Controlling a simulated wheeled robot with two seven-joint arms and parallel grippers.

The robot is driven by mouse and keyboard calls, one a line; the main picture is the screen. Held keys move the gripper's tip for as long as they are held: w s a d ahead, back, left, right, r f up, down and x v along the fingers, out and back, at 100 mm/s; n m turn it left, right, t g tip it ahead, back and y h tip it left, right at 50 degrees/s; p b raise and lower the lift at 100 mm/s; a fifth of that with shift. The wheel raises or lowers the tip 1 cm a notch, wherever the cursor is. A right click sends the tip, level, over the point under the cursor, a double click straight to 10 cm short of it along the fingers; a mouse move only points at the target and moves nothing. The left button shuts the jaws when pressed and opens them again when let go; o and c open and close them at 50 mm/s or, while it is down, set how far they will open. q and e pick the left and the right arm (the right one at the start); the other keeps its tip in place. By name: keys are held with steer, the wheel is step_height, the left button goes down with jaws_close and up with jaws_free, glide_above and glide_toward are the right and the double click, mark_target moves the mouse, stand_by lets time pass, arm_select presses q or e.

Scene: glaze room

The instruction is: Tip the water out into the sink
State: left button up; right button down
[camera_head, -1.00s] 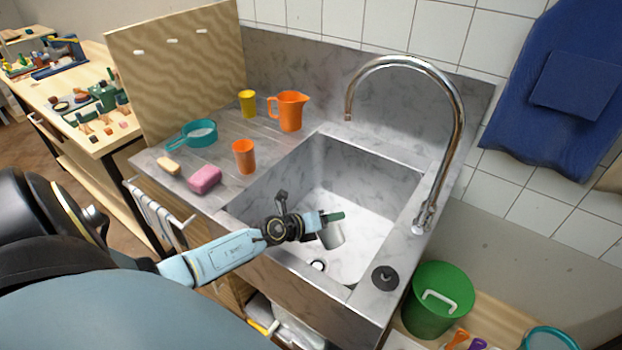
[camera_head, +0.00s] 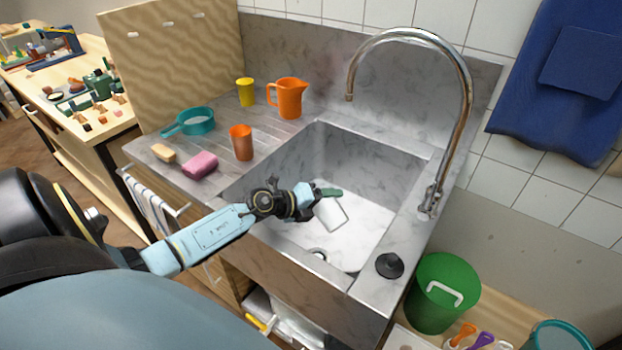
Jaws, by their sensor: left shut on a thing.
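My left gripper (camera_head: 309,199) reaches in from the left over the sink (camera_head: 373,173) and is shut on a small white-grey cup (camera_head: 330,215) with a green part (camera_head: 329,192) at its gripper side. The cup is tilted above the basin floor. I cannot tell whether water is in it or coming out of it. The drain (camera_head: 318,253) shows at the near side of the basin, below the cup. My right gripper is not in the picture.
A tall curved tap (camera_head: 465,105) stands at the sink's right, with a black plug (camera_head: 389,265) on the near rim. An orange cup (camera_head: 241,142), orange jug (camera_head: 290,97), yellow cup (camera_head: 245,92), teal pan (camera_head: 194,121), pink sponge (camera_head: 200,165) and soap (camera_head: 163,153) sit on the left drainer.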

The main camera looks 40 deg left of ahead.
arm_select(q)
steer(key=shift+a+n+h+b, duration=0.1)
steer(key=shift+n+h+b, duration=0.25)
steer(key=shift+b, duration=0.45)
steer(key=shift+w+a+n+b, duration=0.1)
steer(key=shift+a+n+b, duration=0.25)
steer(key=shift+b, duration=0.55)
steer(key=shift+w+a+r+h+b, duration=0.1)
steer(key=shift+a+h+b, duration=0.25)
steer(key=shift+b, duration=0.25)
steer(key=shift+r, duration=0.15)
steer(key=shift+a+n, duration=0.15)
steer(key=shift+n, duration=0.15)
steer(key=shift+w+a+r+n+h+b, duration=0.1)
steer(key=shift+w+a+n+h+b, duration=0.05)
steer(key=shift+a+n+h+b, duration=0.3)
steer(key=shift+n+h, duration=0.25)
steer(key=shift+n, duration=0.1)
